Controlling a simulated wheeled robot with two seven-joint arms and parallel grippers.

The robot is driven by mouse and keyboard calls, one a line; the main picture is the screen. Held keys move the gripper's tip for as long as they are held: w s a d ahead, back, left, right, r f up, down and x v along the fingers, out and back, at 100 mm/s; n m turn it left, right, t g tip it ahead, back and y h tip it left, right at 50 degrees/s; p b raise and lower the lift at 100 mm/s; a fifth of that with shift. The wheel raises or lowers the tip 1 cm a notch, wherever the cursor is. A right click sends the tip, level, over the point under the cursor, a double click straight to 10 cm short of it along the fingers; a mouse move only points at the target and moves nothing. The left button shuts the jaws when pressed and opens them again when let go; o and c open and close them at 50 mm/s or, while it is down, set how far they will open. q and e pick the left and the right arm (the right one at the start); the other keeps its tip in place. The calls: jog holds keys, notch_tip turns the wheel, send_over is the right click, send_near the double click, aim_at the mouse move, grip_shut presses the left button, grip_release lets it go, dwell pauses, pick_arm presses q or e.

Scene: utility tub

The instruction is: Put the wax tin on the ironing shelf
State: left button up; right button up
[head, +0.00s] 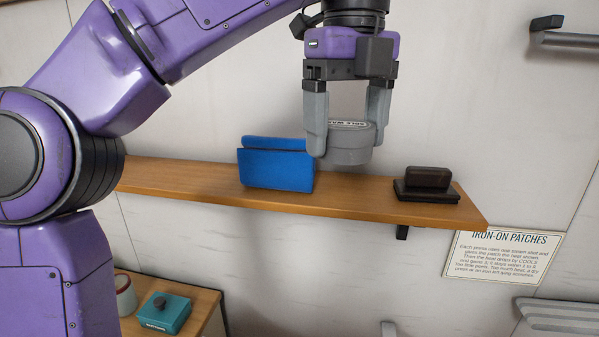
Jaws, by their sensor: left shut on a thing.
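The wax tin (349,144) is a round grey tin with a white lettered label on top. My left gripper (347,125) points down from above and is shut on it, one finger on each side. The tin shows in front of the wooden shelf (370,205), between a blue case and a dark block. Whether its base touches the shelf or hangs just above it I cannot tell. My right gripper is not in the head view.
On the shelf, the blue case (275,168) stands close left of the tin and a dark brown brush-like block (427,183) sits at the right end. An iron-on patches sign (505,258) is below. A teal box (163,313) sits on a lower wooden surface at lower left.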

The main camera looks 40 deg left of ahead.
pick_arm(q)
jog(key=w+a+f+p, duration=0.2)
jog(key=w+a+f, duration=0.1)
jog(key=w, duration=0.5)
send_over(348, 197)
jog(key=s, duration=0.1)
jog(key=f, duration=0.5)
jog(key=shift+s+d+f, duration=0.1)
jog(key=shift+d+f, duration=0.05)
jog(key=shift+d, duration=0.15)
jog(key=shift+w+a+f, duration=0.1)
jog(key=shift+w+f, duration=0.15)
jog(key=f, duration=0.3)
jog(key=shift+w+f, duration=0.35)
jog(key=shift+a+f, duration=0.2)
jog(key=shift+f, duration=0.05)
